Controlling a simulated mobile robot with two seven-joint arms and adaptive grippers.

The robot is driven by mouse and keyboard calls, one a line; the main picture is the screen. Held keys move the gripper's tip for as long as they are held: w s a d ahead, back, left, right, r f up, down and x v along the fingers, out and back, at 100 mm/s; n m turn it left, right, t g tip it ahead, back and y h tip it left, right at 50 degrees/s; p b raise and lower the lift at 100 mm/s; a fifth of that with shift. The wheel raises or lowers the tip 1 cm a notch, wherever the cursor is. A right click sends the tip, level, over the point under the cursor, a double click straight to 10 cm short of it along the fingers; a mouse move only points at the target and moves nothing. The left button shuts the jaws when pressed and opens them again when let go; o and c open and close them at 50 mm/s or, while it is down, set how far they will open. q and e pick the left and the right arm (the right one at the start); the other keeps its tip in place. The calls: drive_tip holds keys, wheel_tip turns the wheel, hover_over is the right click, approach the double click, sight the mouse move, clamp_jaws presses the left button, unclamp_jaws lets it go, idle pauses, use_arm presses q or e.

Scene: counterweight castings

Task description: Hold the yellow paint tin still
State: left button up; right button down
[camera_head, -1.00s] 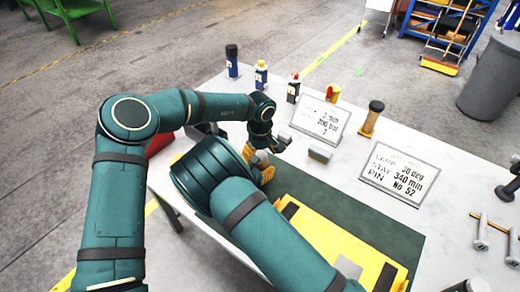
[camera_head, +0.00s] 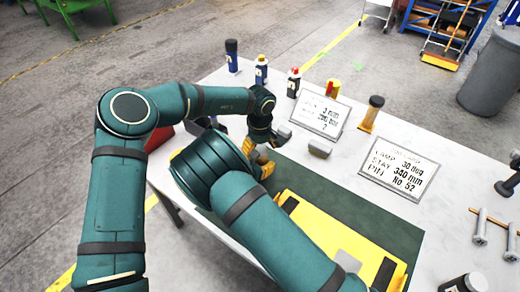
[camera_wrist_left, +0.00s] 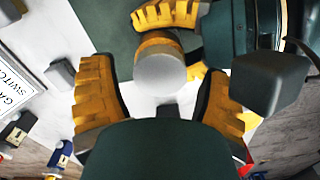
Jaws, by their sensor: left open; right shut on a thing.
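The yellow paint tin (camera_wrist_left: 162,70) shows in the left wrist view as a short yellow cylinder with a pale grey top. My right gripper (camera_wrist_left: 180,40) is shut on it; its yellow fingers show beside the tin. My left gripper is open, its two yellow fingers spread on either side of the tin with gaps visible. In the head view my left gripper (camera_head: 264,152) points down over the near part of the table. There my own right arm hides most of my right gripper, and I cannot make out the tin clearly.
A grey block (camera_head: 319,148) lies beside the left gripper. A yellow board (camera_head: 335,240) with black strips lies on the green mat (camera_head: 400,232).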

use_arm(q)
wheel_tip(320, 180, up, 7)
drive_tip(key=shift+r, duration=0.2)
drive_tip(key=shift+f, duration=3.9)
drive_tip(key=c, duration=1.3)
drive_tip(key=o, duration=1.3)
drive_tip(key=shift+r, duration=2.3)
use_arm(e)
drive_tip(key=shift+c, duration=0.8)
unclamp_jaws()
